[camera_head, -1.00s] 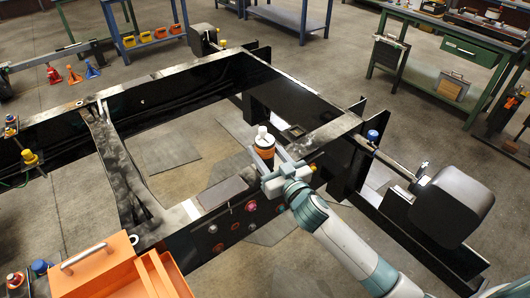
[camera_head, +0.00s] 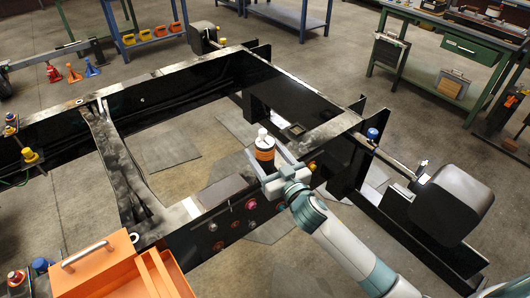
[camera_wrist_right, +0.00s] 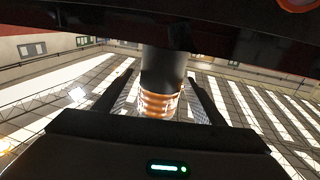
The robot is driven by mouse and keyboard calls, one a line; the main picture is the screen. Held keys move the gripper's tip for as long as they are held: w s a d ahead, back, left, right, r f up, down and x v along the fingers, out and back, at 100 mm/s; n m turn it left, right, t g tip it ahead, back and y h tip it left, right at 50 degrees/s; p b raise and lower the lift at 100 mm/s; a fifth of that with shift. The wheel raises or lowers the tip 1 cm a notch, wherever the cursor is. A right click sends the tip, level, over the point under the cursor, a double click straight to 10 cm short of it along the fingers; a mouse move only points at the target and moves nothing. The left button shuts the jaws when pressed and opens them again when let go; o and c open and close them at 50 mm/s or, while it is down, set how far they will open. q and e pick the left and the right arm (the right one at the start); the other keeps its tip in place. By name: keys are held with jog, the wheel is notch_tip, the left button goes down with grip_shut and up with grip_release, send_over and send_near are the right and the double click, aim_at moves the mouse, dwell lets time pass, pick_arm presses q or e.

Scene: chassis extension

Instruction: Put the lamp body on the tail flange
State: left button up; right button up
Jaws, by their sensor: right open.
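An upright cylinder (camera_head: 264,150) with a white top, an orange band and a dark lower part stands at the near rail of the black chassis frame; I cannot tell for sure whether it is the lamp body. My right gripper (camera_head: 267,157) is open, with its fingers on either side of this cylinder. The right wrist view shows the grey and orange cylinder (camera_wrist_right: 160,90) between the two dark fingers, with gaps at both sides. My left gripper is out of view.
The black chassis frame (camera_head: 190,80) fills the middle. An orange toolbox (camera_head: 95,270) sits at the lower left. A large dark block (camera_head: 453,203) on a bracket stands to the right of my arm. Green and blue workbenches are farther back.

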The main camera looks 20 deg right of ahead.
jog(key=shift+s, duration=0.1)
jog(key=s+d+b, duration=0.2)
jog(key=s+b, duration=0.1)
jog(key=s, duration=0.8)
jog(key=shift+s+d, duration=0.15)
jog(key=shift+s, duration=0.15)
dwell(0.4)
